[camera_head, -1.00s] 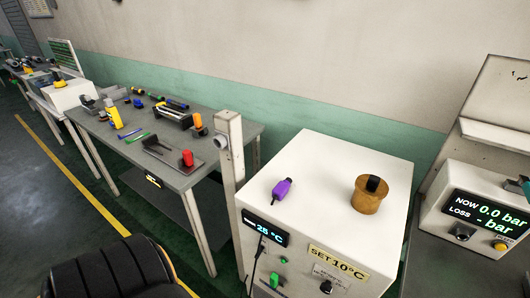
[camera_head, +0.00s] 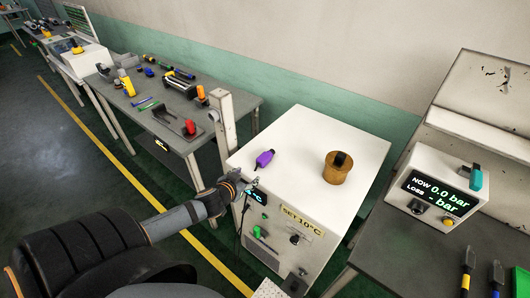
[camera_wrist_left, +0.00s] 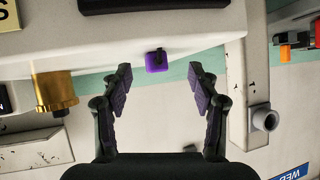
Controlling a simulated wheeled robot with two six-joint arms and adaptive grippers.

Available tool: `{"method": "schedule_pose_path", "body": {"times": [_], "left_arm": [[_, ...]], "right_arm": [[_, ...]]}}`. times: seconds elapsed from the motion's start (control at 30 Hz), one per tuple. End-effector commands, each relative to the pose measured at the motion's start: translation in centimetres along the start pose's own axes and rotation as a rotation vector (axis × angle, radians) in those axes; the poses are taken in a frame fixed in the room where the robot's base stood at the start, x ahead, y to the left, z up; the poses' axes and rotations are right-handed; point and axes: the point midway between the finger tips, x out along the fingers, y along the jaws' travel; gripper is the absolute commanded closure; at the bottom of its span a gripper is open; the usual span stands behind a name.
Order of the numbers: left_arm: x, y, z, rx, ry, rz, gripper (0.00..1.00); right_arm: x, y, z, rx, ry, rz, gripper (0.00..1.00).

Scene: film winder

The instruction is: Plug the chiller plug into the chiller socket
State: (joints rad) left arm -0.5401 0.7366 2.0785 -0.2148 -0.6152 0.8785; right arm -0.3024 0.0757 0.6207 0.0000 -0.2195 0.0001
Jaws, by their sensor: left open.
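The chiller is a white box (camera_head: 300,145) with a temperature display and a "SET 10°C" label on its front. A purple plug-like piece (camera_head: 264,158) lies on its top near the left edge; it also shows in the left wrist view (camera_wrist_left: 157,62). I cannot tell for sure which piece is the chiller plug. A grey round socket-like fitting (camera_wrist_left: 264,119) sits on a pale post (camera_head: 224,120) beside the chiller. My left gripper (camera_head: 246,187) is at the chiller's front left upper edge, partly covering the display. In the wrist view its fingers (camera_wrist_left: 162,88) are open and empty, with the purple piece beyond them.
A brass pot (camera_head: 337,172) stands on the chiller top. A green fitting (camera_head: 257,232) and a black cable are on its front. The tool bench (camera_head: 185,120) is at the left, and a pressure meter (camera_head: 437,190) stands on the right bench. Floor at the left is clear.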

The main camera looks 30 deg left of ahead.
Motion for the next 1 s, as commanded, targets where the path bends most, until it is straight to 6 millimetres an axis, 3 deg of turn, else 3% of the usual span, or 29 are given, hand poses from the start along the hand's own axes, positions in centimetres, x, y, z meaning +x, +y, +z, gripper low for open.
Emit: {"method": "schedule_pose_path", "body": {"times": [0.2,0.47,0.8,1.0], "left_arm": [[1.9,-1.3,-3.3,-0.005,0.128,0.17,0.4],[2.3,-1.3,-3.8,-0.017,0.145,0.227,0.4],[6.0,-0.5,-3.6,-0.018,0.149,0.222,0.4],[7.2,-0.2,-4.2,-0.018,0.146,0.223,0.4]], "right_arm": [[0.1,0.5,-0.1,-0.003,0.001,0.007,0.6],[0.6,0.5,-0.2,-0.002,0.003,0.006,0.6],[7.7,-0.1,0.5,-0.002,0.002,0.005,0.6],[9.8,-0.6,0.8,0.0,0.002,0.001,0.6]]}}
